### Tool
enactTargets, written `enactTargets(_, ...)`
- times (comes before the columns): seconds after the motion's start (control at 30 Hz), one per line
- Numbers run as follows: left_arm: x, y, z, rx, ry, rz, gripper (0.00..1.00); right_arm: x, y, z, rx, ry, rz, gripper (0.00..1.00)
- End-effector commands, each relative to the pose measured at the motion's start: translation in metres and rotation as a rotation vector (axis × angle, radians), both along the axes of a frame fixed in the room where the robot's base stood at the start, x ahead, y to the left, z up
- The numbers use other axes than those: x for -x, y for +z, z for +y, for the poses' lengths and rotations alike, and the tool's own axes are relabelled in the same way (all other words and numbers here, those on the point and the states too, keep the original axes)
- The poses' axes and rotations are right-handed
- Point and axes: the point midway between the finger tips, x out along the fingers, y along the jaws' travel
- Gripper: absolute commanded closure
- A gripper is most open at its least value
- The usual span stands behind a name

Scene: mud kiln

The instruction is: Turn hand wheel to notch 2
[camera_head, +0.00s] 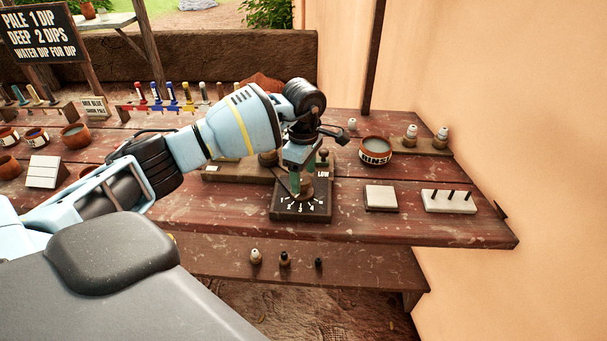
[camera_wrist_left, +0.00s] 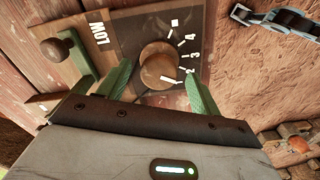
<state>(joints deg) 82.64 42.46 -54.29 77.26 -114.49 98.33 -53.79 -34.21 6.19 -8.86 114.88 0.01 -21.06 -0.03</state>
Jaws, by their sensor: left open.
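The hand wheel shows in the left wrist view as a round brown wooden knob (camera_wrist_left: 159,66) on a dark plate (camera_head: 287,213) with white marks and numbers, 2, 3 and 4 among them. My left gripper (camera_head: 300,168) is above the plate in the head view, pointing down. In the left wrist view its green fingers (camera_wrist_left: 158,76) are open, one on each side of the knob; I cannot tell whether they touch it. The gripper partly hides the wheel in the head view.
A small knob (camera_wrist_left: 58,48) stands beside the LOW label, close to the left gripper. On the bench, a RINSE bowl (camera_head: 375,151), a pale tile (camera_head: 381,197) and a pegged white block (camera_head: 449,201) lie to the right. Small knobs (camera_head: 285,258) sit on the lower shelf.

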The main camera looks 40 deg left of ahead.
Motion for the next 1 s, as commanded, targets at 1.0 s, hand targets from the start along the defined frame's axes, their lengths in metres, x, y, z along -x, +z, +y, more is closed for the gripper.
enactTargets(1.0, 0.0, 0.071, 0.0, 0.0, 0.0, -0.001, 0.36, -0.001, -0.001, 0.0, 0.0, 0.0, -0.002, 0.54)
